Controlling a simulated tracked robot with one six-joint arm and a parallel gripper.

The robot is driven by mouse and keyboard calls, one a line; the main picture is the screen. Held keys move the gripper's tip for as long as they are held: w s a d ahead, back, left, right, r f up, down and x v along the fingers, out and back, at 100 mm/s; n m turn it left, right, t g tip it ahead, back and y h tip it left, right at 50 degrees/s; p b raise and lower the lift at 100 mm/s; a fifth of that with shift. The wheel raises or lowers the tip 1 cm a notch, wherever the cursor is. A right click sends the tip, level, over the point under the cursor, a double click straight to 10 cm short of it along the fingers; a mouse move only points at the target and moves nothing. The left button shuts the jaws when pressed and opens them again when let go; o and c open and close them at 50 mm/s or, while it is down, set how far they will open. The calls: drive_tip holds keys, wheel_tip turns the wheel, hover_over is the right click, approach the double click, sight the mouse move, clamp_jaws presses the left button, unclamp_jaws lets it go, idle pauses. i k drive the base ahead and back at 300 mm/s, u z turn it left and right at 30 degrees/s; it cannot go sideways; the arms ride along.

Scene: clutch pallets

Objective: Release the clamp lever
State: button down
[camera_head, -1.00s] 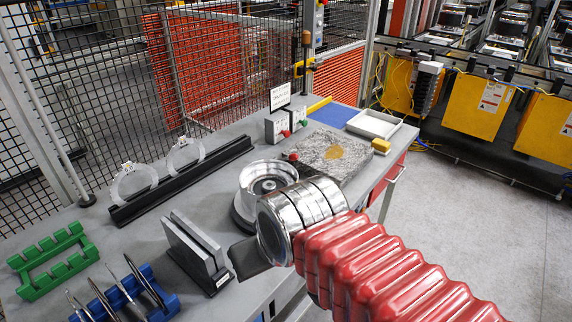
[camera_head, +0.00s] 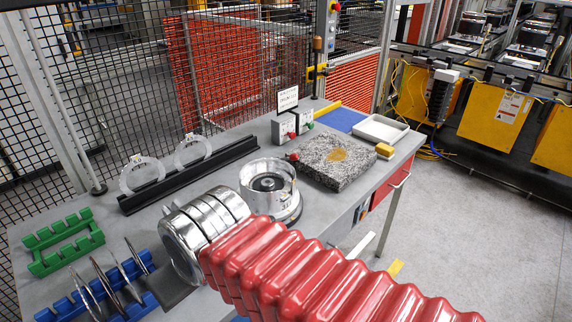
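A round metal clamping fixture (camera_head: 268,185) with a dark centre stands on the grey bench, just beyond my arm. A red ball knob (camera_head: 294,157) shows at its far right, beside the granite plate; it may be the clamp lever's end, but I cannot make out the lever itself. My arm, with its red bellows and silver wrist, reaches in from the lower right. My gripper (camera_head: 174,286) shows only as a dark grey part at the left of the wrist. Its fingertips cannot be made out. It is left of and nearer than the fixture, apart from the knob.
A granite plate (camera_head: 335,162), a white tray (camera_head: 381,130) and two small control boxes (camera_head: 292,125) stand at the back. A green rack (camera_head: 62,243) and a blue rack (camera_head: 90,290) with discs stand at left.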

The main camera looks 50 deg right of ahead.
sight(294, 156)
drive_tip(key=u, duration=0.55)
drive_tip(key=k, duration=1.5)
drive_tip(key=z, duration=0.65)
drive_tip(key=i, duration=1)
drive_tip(key=z, duration=0.05)
